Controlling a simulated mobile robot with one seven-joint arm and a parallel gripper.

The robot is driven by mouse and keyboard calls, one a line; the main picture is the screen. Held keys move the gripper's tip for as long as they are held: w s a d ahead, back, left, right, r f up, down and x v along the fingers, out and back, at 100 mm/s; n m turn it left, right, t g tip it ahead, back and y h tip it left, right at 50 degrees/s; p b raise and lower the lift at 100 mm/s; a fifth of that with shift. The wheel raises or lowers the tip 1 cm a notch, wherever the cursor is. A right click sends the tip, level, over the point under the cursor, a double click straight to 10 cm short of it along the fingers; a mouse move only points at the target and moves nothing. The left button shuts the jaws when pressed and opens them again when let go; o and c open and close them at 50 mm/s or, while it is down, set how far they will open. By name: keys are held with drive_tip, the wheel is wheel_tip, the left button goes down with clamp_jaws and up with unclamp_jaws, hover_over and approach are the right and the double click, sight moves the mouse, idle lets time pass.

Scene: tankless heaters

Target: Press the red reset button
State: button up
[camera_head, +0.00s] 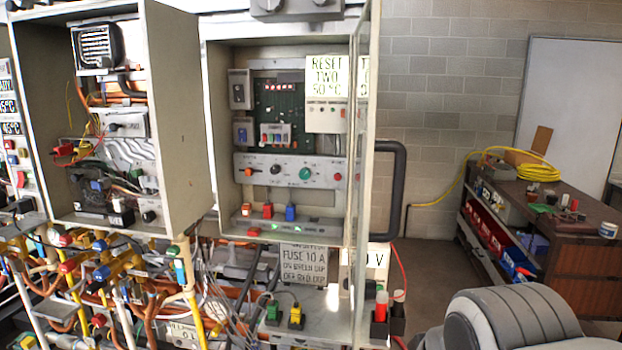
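An open heater cabinet (228,130) stands in the middle of the view. Its grey control panel (260,168) carries a green round knob (305,174), a small round red button (337,177) at the right end, and an orange-red piece (248,172) at the left. On the ledge below are a red block-shaped part (268,210) and a blue one (290,212). I cannot read which red part is labelled reset. My gripper is not in view; a grey rounded arm link of mine shows at the bottom right.
The cabinet's door (360,130) stands open, edge-on, along its right side. A second open cabinet (175,100) is to the left, above many pipes and valves. A workbench (560,225) with a yellow hose (538,172) stands right. Clear floor (430,265) lies between.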

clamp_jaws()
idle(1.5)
